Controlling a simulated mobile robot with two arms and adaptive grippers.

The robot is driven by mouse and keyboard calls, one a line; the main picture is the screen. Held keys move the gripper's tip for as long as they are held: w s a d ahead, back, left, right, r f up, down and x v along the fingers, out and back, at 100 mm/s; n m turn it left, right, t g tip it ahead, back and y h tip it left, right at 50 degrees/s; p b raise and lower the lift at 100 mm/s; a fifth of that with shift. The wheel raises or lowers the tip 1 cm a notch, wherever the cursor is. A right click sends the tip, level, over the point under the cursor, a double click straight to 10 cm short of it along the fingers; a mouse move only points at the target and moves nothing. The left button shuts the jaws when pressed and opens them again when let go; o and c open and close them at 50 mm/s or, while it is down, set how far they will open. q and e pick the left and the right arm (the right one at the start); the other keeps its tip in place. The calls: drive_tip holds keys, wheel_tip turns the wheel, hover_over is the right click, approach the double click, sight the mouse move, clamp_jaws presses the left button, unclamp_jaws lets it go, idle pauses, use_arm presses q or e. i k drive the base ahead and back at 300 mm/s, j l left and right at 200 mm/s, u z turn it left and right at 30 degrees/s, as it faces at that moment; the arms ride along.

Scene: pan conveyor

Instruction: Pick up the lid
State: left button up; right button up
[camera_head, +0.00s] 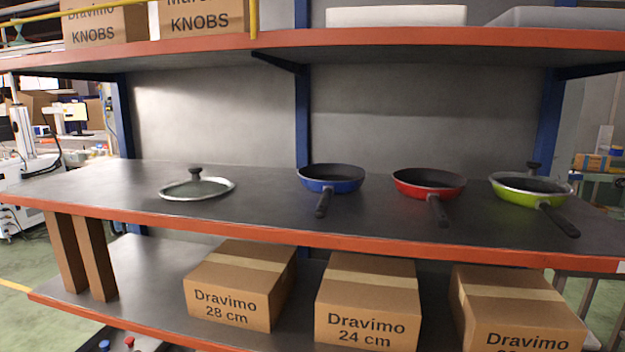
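A round glass lid (212,188) with a metal rim and a dark knob lies on the left part of the middle shelf (120,188), knob up. To its right stand a blue pan (330,180), a red pan (428,184) and a green pan (530,190), handles toward the front. The blue and red pans are uncovered. The green pan has a silvery rim, and a dark knob shows at its back; I cannot tell for sure whether a lid lies on it. Neither of my grippers is in view.
Below, the lower shelf (150,262) holds Dravimo boxes, among them a 28 cm box (235,305) and a 24 cm box (365,325). The upper shelf (400,38) overhangs with KNOBS boxes (105,28). The middle shelf is clear around the glass lid.

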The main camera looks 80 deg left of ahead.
sight(197, 186)
drive_tip(key=l+u, duration=0.1)
drive_tip(key=u, duration=3.3)
drive_tip(key=i+j+u, duration=0.35)
drive_tip(key=i, duration=0.15)
drive_tip(key=i+u, duration=0.35)
drive_tip(key=u, duration=0.35)
drive_tip(key=i+z, duration=0.15)
drive_tip(key=z, duration=0.2)
